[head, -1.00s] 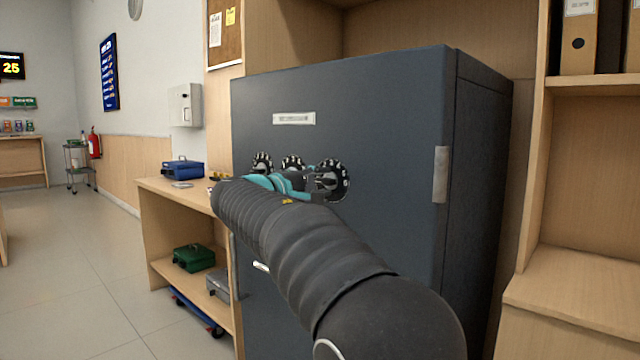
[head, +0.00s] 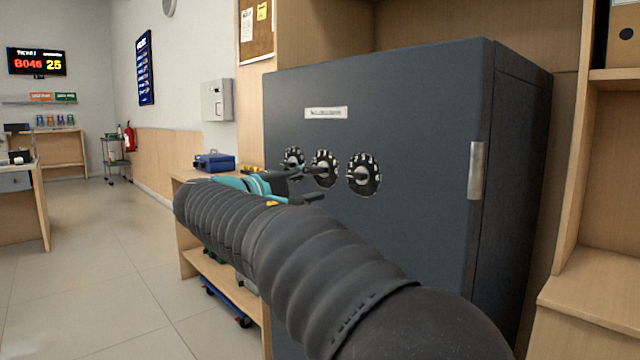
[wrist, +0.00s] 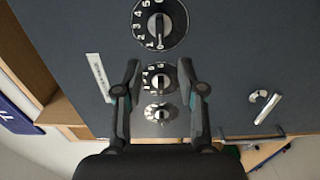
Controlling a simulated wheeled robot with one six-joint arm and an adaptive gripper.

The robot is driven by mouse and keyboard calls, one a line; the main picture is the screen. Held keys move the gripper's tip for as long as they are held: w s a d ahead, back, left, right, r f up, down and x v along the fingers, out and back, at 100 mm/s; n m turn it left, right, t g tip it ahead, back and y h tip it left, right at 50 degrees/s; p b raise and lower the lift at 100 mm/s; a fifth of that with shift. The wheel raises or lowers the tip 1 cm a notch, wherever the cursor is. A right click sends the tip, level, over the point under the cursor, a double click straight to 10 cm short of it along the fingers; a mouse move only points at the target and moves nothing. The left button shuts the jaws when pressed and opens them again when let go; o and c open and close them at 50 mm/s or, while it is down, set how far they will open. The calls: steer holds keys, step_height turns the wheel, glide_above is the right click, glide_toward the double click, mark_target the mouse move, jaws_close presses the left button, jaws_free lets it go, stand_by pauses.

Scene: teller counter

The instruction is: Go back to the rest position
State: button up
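My gripper (wrist: 160,84) is open and empty in the wrist view, its two fingers apart with the middle dial of the safe between them in the picture. In the head view my gripper (head: 308,184) is partly hidden behind my arm, in front of the safe door and apart from the right dial. The dark grey safe (head: 400,110) has three black numbered dials in a row: left (head: 293,158), middle (head: 323,168) and right (head: 363,174). All three show in the head view. In the wrist view a dial (wrist: 160,22), the middle one and a lower one line up, with a metal handle (wrist: 266,106) at the right.
A wooden counter (head: 190,176) left of the safe bears a blue box (head: 214,161). A blue trolley (head: 228,302) stands low under it. Wooden shelving (head: 600,270) is close on the right. Open tiled floor (head: 100,260) lies to the left.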

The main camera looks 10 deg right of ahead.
steer(key=shift+a, duration=0.1)
step_height(320, 180, down, 10)
steer(key=w+a+r+n+y, duration=0.1)
steer(key=a+n+y, duration=0.1)
steer(key=y, duration=0.2)
steer(key=s+d+f+g+y, duration=0.1)
steer(key=s+f+g+y, duration=0.1)
steer(key=s+f, duration=0.3)
steer(key=s+d+f+g+y, duration=0.1)
steer(key=s+f+g+y, duration=0.15)
steer(key=f, duration=0.55)
steer(key=s+d+f+m+y, duration=0.2)
steer(key=s+d+m, duration=0.1)
steer(key=s, duration=0.6)
steer(key=s+d+f+m+y, duration=0.2)
steer(key=s+d+f+m, duration=0.1)
steer(key=s, duration=0.6)
steer(key=s+d+f+m+y, duration=0.2)
steer(key=s+d+f+m, duration=0.1)
steer(key=s, duration=0.6)
steer(key=shift+s+d+p, duration=0.15)
steer(key=shift+d+p, duration=0.3)
steer(key=shift+d, duration=0.05)
steer(key=shift+g, duration=0.25)
